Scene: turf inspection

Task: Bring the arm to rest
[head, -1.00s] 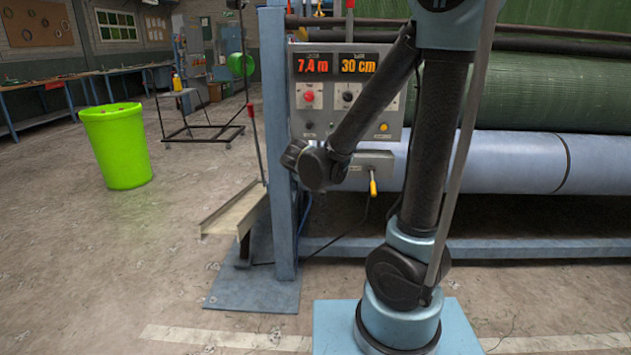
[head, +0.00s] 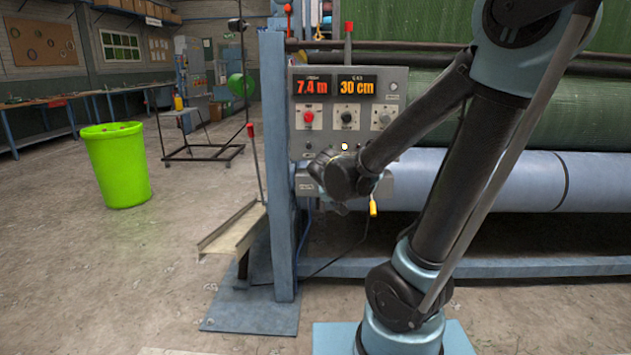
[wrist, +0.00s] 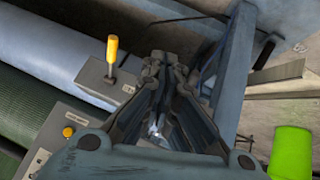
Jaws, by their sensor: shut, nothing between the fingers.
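My gripper (wrist: 168,62) points away from the wrist camera with its dark fingers together and nothing between them. In the head view my gripper (head: 322,163) is small and partly hidden behind my wrist. It is in front of the lower part of the grey control panel (head: 330,100); I cannot tell how far it is from the panel. My arm is bent, with its lower link leaning right and its forearm reaching back left toward the panel. The yellow-handled lever (head: 373,206) is beside my wrist in the head view. In the wrist view the lever (wrist: 112,52) is left of the fingers.
A blue steel post (head: 278,160) stands just left of the panel. Large rolls, green (head: 590,110) above and pale blue (head: 590,182) below, lie right behind my arm. A green bin (head: 116,165) stands at left. The floor at front left is clear.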

